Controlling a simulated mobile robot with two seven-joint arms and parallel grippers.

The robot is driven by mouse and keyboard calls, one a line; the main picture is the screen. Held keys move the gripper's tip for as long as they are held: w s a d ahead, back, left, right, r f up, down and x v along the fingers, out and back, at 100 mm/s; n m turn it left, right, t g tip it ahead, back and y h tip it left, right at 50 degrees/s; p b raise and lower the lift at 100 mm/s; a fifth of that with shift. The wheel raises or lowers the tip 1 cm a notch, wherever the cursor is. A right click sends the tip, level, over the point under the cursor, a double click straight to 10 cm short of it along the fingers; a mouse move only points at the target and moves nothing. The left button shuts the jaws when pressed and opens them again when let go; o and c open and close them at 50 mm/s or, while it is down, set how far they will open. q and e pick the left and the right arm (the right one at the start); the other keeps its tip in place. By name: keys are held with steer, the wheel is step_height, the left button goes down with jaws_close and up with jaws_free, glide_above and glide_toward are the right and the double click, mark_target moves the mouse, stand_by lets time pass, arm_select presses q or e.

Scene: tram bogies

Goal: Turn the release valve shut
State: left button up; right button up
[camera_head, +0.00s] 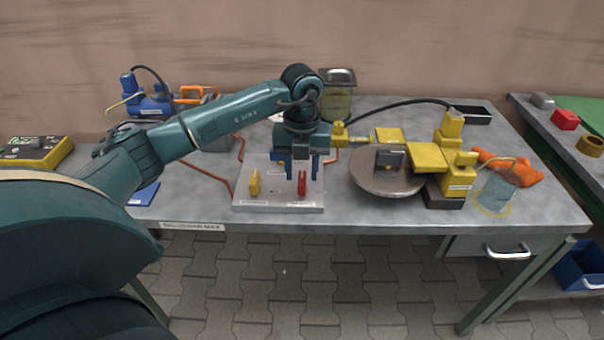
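A light grey valve panel (278,202) lies on the workbench with a yellow lever (254,182) at left and a red lever (302,183) at right. Both levers stand up from the panel. Their labels are too small to read, so I cannot tell by text which one is the release valve. My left gripper (302,172) points down over the right part of the panel, at the red lever. Its two fingers are apart, one to each side of the red lever in the picture. I cannot tell whether they touch it. My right gripper is not in view.
A brake disc (372,181) with a yellow caliper (429,158) is right of the panel. A black hose (400,104) runs behind it. A blue pump (150,100) and a metal container (338,100) stand at the back. An orange cloth (515,170) and glass jar (494,196) are at right.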

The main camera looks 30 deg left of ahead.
arm_select(q)
steer(key=shift+f, duration=0.8)
steer(key=shift+c, duration=0.4)
jaws_close()
